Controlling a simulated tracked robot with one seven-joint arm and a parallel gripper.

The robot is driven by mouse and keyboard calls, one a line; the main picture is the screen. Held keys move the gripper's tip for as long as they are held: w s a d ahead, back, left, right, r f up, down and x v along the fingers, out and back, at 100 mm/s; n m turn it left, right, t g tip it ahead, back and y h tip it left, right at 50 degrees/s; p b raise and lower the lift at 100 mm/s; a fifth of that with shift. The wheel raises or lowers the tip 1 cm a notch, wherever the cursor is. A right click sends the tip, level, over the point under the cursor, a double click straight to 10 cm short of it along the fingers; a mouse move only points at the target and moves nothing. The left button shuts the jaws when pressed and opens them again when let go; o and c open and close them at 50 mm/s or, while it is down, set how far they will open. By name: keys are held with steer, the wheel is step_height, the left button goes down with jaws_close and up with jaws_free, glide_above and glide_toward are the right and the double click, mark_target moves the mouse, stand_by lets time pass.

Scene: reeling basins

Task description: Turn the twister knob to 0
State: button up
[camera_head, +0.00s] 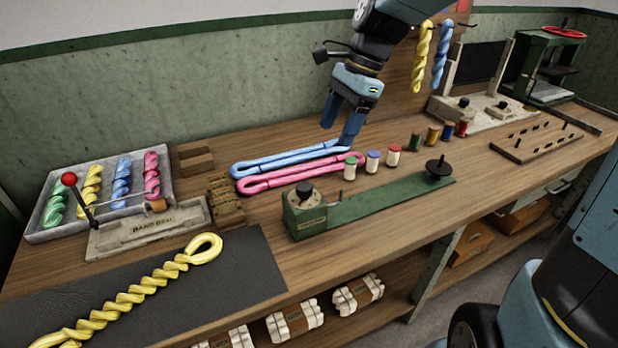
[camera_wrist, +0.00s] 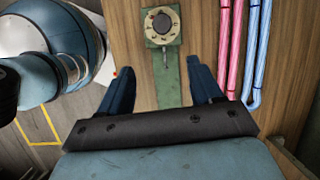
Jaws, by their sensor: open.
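The twister is a long green base (camera_head: 385,203) with a green box at its left end in the head view. A dark round knob (camera_head: 304,190) sits on a pale dial on top of that box. In the wrist view the knob (camera_wrist: 162,22) and its dial show near the top centre, with the green base (camera_wrist: 170,85) running down between my fingers. The dial marks are too small to read. My gripper (camera_head: 340,125) is open and empty, above the bench and behind the twister. In the wrist view my gripper (camera_wrist: 160,68) points toward the knob, apart from it.
A blue skein (camera_head: 285,158) and a pink skein (camera_head: 295,175) lie behind the twister. Several thread spools (camera_head: 394,155) stand in a row beside them. A dark post (camera_head: 438,167) rises from the base's right end. A band-beat device (camera_head: 150,230) and yellow twisted skein (camera_head: 130,298) lie left.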

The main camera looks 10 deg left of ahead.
mark_target(305, 185)
steer(key=shift+m+g, duration=0.3)
steer(key=shift+m, duration=0.1)
steer(key=x, duration=0.5)
steer(key=a+x, duration=0.1)
steer(key=x, duration=0.8)
steer(key=shift+w+a+f, duration=0.15)
steer(key=shift+w+a, duration=0.15)
steer(key=shift+a, duration=0.15)
steer(key=shift+c, duration=0.2)
steer(key=c, duration=0.9)
steer(key=shift+d, duration=0.15)
steer(key=shift+c, duration=0.5)
